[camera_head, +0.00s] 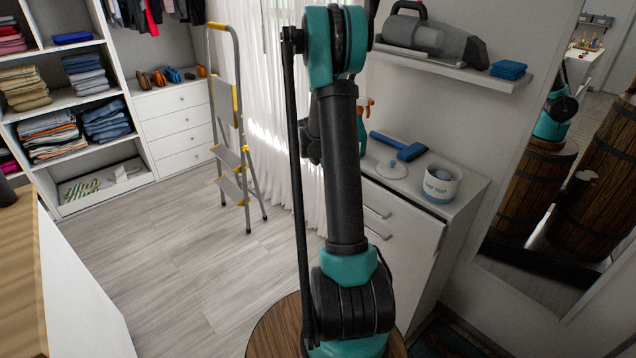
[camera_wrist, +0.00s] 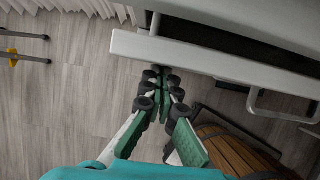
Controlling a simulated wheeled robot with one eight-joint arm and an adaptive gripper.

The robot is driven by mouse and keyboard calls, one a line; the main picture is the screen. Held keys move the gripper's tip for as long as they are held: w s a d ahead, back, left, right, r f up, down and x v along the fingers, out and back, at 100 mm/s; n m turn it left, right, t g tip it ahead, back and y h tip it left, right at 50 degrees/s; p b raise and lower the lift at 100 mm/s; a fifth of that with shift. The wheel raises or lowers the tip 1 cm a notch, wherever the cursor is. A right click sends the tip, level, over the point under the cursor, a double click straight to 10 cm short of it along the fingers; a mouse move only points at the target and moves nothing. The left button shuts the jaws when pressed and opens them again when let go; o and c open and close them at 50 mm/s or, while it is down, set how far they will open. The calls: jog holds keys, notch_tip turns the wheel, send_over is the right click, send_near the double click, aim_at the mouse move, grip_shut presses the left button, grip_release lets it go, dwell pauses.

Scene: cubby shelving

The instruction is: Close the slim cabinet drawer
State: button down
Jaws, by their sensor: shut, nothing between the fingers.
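The white slim cabinet (camera_head: 415,235) stands behind my arm in the head view, with pale bar handles on its front. In the wrist view, a long white panel edge (camera_wrist: 205,62), which looks like the drawer front, stands out from the cabinet with a dark gap (camera_wrist: 235,42) behind it, so the drawer appears partly open. My gripper (camera_wrist: 165,82) is shut and empty, its fingertips just below that panel in the picture. I cannot tell whether they touch it. In the head view my arm hides the gripper and part of the cabinet front.
A white tub (camera_head: 440,185), a blue brush (camera_head: 400,147) and a white lid (camera_head: 392,170) are on the cabinet top. A step ladder (camera_head: 240,150) stands to the left by the curtain. A metal handle (camera_wrist: 280,112) shows right of my gripper.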

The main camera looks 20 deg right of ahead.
jog(key=shift+w+d, duration=0.25)
jog(key=shift+d, duration=0.4)
jog(key=shift+w+d, duration=0.2)
jog(key=shift+d, duration=0.4)
jog(key=shift+w+d, duration=0.25)
jog(key=shift+d, duration=0.5)
